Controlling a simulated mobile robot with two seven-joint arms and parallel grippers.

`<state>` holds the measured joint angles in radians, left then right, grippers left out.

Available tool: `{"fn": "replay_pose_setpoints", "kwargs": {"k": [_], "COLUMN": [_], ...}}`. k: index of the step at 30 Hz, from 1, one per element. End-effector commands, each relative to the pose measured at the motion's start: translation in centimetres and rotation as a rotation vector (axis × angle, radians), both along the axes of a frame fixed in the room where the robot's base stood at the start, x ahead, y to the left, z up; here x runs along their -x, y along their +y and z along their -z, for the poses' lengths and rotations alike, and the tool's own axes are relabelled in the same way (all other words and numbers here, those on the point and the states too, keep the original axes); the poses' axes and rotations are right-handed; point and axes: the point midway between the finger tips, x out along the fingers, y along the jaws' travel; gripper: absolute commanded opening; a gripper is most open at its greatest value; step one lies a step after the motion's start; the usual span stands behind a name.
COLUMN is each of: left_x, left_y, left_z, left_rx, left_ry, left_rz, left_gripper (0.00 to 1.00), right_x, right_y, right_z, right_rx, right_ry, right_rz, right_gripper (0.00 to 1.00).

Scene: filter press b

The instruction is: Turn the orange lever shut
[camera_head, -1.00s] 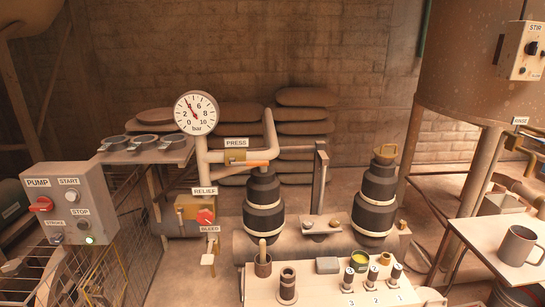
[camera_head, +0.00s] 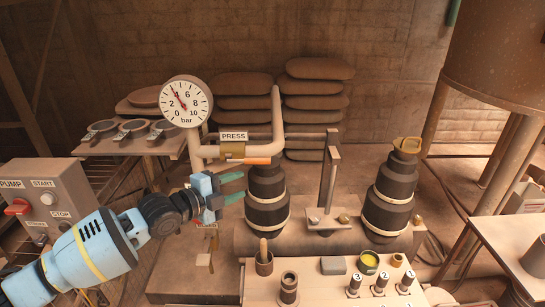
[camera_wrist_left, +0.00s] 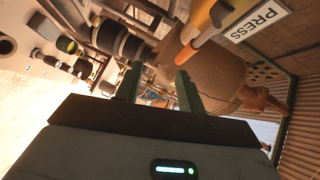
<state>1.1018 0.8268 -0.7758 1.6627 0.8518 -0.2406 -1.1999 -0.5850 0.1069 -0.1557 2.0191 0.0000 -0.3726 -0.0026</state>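The orange lever (camera_head: 257,161) lies level, parallel to the beige pipe just above it, at the brass valve body (camera_head: 232,150) under the PRESS label (camera_head: 233,136). In the left wrist view the orange lever (camera_wrist_left: 194,48) is at the top, near the PRESS label (camera_wrist_left: 258,20). My left gripper (camera_head: 236,187) has its green fingers apart and empty, pointing right. In the head view it appears just below the valve and lever; I see no contact. The fingers also show apart in the wrist view. My right gripper is not in view.
A pressure gauge (camera_head: 186,102) stands on the pipe at upper left. Black ribbed stacks (camera_head: 267,200) and (camera_head: 390,195) stand to the right, the nearer one close to my fingers. A bench (camera_head: 320,284) with knobs and cups is in front. The pump box (camera_head: 57,190) is at left.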

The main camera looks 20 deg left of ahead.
Motion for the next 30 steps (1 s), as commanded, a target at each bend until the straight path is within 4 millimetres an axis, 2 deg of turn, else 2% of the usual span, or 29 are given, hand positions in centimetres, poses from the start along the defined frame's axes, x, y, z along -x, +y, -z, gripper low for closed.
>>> {"fn": "replay_pose_setpoints", "kwargs": {"k": [1, 2, 6, 14, 30], "left_x": [-0.6, -0.8, -1.3, -1.8, -7.4], "left_y": [0.7, 0.9, 1.6, 1.3, -1.9], "left_z": [-1.5, -2.1, -3.3, -3.2, -2.2], "left_rx": [-0.020, -0.031, -0.053, -0.051, -0.050], "left_ry": [-0.026, -0.038, -0.061, -0.062, -0.061], "left_rz": [-0.004, -0.005, -0.008, -0.009, -0.008], "left_gripper": [0.39, 0.39, 0.39, 0.39, 0.39], "right_x": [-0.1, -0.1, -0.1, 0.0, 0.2], "right_y": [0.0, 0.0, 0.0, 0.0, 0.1], "right_z": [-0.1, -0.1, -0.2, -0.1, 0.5], "right_rx": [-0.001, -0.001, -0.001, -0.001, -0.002], "right_ry": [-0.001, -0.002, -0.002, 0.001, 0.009], "right_rz": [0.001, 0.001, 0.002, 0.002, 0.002], "right_gripper": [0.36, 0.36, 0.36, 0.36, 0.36]}}
